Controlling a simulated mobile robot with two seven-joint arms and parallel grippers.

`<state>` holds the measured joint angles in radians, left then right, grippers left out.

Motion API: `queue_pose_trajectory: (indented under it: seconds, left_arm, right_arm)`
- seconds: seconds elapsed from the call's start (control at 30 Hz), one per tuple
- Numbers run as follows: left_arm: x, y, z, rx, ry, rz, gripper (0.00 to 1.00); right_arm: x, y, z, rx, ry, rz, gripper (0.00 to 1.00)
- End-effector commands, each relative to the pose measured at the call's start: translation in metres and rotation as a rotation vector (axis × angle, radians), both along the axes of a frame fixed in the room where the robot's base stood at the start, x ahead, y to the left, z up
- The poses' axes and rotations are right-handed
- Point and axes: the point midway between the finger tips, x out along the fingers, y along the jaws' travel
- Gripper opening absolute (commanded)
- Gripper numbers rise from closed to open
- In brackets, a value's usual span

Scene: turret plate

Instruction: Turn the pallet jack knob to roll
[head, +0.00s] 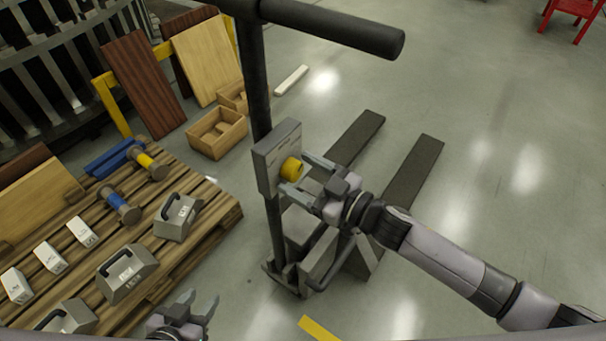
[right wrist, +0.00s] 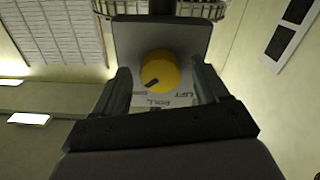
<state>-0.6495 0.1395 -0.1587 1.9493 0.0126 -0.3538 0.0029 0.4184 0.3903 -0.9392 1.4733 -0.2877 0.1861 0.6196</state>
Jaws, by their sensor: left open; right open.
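The yellow knob (head: 291,169) sits on a grey control box (head: 268,157) on the black post of the pallet jack (head: 257,75). In the right wrist view the knob (right wrist: 160,72) has a dark pointer mark toward its lower left, and the plate (right wrist: 186,101) below it carries lettering that includes "LIFT" and "ROLL". My right gripper (head: 305,177) is open, its fingers on either side of the knob's front; the right wrist view shows a finger left and right of it, apart from it. I cannot tell how deep they reach. My left gripper (head: 205,307) is open and empty at the bottom, near the pallet.
A wooden pallet (head: 222,213) at left holds grey weights (head: 127,272), white boxes (head: 50,257) and spools (head: 120,206). Wooden crates (head: 217,133) and boards stand behind. The jack's black forks (head: 412,172) extend right over open floor. Its handle bar (head: 335,28) crosses the top.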

Motion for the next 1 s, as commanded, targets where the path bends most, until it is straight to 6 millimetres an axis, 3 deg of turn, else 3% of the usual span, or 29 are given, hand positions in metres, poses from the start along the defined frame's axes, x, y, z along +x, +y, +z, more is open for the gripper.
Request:
queue_pose_trajectory:
  seconds: [0.1,0.27,0.3,0.67,1.0]
  left_arm:
    - [0.0000,0.0001,0.0000,0.000,0.000,0.000,0.43]
    - [0.0000,0.0001,0.0000,0.000,0.000,0.000,0.43]
    - [0.0000,0.0001,0.0000,0.000,0.000,0.000,0.43]
    - [0.0001,0.0000,0.0004,0.000,0.000,0.000,0.43]
    - [0.0001,-0.0002,0.0008,-0.001,0.000,-0.001,0.43]
  right_arm:
    - [-0.0001,-0.0002,0.0000,0.000,0.000,0.000,0.74]
    - [-0.0002,-0.0003,-0.0001,0.000,0.000,0.000,0.21]
    - [-0.0001,-0.0004,-0.0001,0.000,0.000,0.000,0.17]
    - [-0.0002,-0.0006,-0.0001,-0.029,-0.042,-0.001,0.18]
    - [0.0002,-0.0011,-0.0001,-0.172,-0.236,0.000,0.18]
